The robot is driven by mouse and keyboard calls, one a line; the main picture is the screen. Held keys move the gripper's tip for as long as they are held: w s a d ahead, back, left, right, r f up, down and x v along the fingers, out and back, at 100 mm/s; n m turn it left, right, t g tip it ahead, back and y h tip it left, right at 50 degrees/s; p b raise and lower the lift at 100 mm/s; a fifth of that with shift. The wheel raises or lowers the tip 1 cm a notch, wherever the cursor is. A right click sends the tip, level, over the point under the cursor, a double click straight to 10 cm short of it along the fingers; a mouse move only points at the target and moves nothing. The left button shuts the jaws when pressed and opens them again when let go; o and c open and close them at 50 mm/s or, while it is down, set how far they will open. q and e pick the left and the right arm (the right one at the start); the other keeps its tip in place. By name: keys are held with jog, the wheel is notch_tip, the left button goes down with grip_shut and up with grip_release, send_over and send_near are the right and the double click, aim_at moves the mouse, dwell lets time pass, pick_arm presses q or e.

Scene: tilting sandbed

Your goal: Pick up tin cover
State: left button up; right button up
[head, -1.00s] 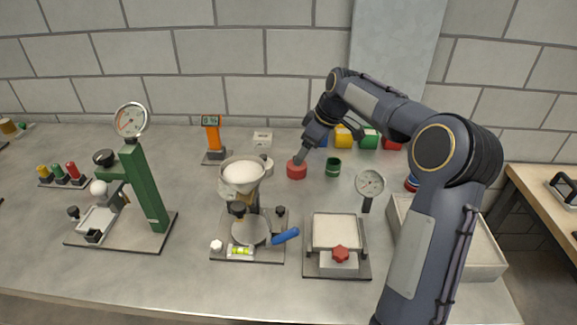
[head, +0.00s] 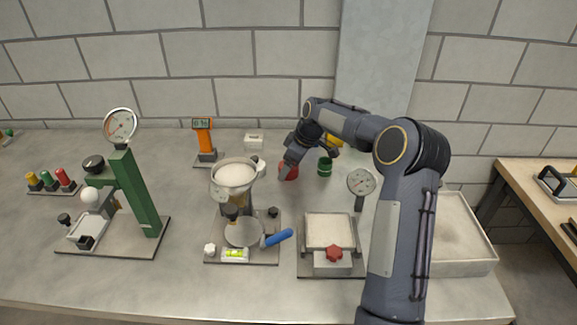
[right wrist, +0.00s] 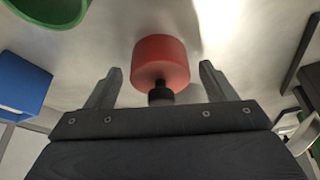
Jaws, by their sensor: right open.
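A red round piece with a dark knob, which looks like the tin cover, sits on the bench; in the head view the red piece (head: 291,174) is partly hidden by my right gripper (head: 286,168). In the right wrist view the red cover (right wrist: 160,58) lies between the two spread fingers of my right gripper (right wrist: 161,70), with its dark knob towards the palm. The fingers are open, with a gap on each side of it. A green open tin (head: 325,167) stands just right of it. My left gripper is not in view.
A dial gauge (head: 361,182) stands in front, near my right arm. A funnel stand (head: 235,178) is to the left, with an orange meter (head: 204,137) behind. A blue block (right wrist: 22,82) shows in the right wrist view. A large tray (head: 465,262) lies at right.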

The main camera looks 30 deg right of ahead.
jog(key=c, duration=1)
